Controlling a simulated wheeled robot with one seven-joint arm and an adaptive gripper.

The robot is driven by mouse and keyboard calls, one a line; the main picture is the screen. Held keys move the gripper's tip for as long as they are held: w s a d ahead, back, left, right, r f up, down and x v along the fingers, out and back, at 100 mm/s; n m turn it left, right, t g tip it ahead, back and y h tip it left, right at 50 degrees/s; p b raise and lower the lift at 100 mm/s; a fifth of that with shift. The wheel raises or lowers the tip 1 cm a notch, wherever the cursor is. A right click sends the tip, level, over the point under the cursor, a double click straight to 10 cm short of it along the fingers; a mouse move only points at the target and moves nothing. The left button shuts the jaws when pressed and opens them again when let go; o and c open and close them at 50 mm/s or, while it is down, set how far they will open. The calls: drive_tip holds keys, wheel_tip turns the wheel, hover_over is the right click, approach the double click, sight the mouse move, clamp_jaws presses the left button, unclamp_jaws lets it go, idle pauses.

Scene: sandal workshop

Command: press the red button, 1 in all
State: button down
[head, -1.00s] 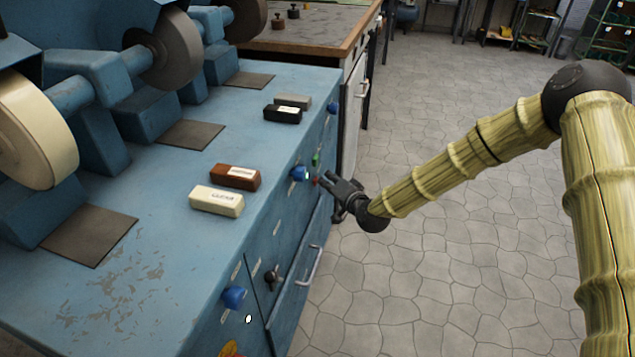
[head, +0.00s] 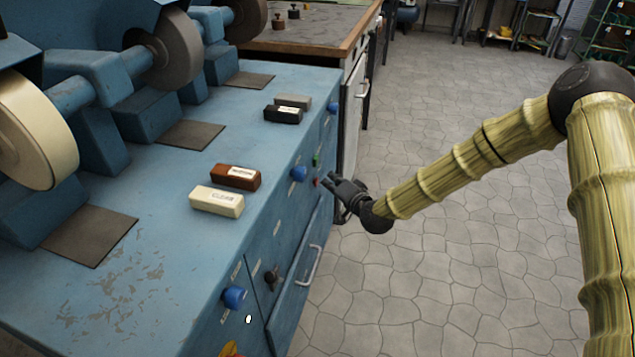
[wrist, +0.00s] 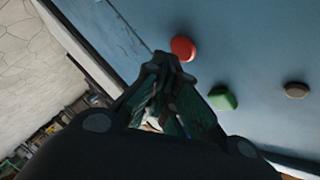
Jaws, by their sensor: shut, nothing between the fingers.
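The red button (head: 316,182) is a small round knob on the front panel of the blue machine bench, just below a green button (head: 316,160). In the wrist view the red button (wrist: 183,47) shows just beyond my fingertips, with the green button (wrist: 222,98) to its lower right. My gripper (head: 328,180) is shut and empty, its tips pointing at the panel close to the red button. In the wrist view my gripper (wrist: 172,58) has its tips at the button's lower edge in the picture; I cannot tell whether they touch it.
Blue knobs (head: 299,174) and a drawer handle (head: 309,266) stick out from the bench front. Polishing bars (head: 235,177) lie on the blue bench top (head: 165,235) beside grinding wheels (head: 177,50). The tiled floor (head: 440,270) to the right is clear.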

drive_tip(key=shift+d, duration=0.25)
drive_tip(key=d, duration=0.2)
drive_tip(key=s+d, duration=0.1)
drive_tip(key=d, duration=0.1)
drive_tip(key=shift+d, duration=0.4)
idle(0.9)
drive_tip(key=s+f+n+g+h, duration=0.1)
drive_tip(key=s+f+g, duration=0.2)
drive_tip(key=s+f, duration=0.65)
drive_tip(key=s+d+f+n+g+h, duration=0.15)
drive_tip(key=s+d+f, duration=0.3)
drive_tip(key=s, duration=0.55)
drive_tip(key=s+d+f+g+h, duration=0.2)
drive_tip(key=s+d+f+g, duration=0.15)
drive_tip(key=s+f, duration=0.45)
drive_tip(key=s+d+f+n+g+h, duration=0.1)
drive_tip(key=s+d+f+g+h, duration=0.3)
drive_tip(key=s, duration=0.9)
drive_tip(key=s+d+r, duration=0.3)
drive_tip(key=s+d, duration=0.6)
drive_tip(key=s, duration=0.3)
wheel_tip(320, 180, up, 18)
drive_tip(key=p, duration=1.8)
drive_tip(key=shift+w+a+f+n+g, duration=0.2)
drive_tip(key=shift+a+n+g, duration=0.1)
drive_tip(key=shift+n, duration=0.15)
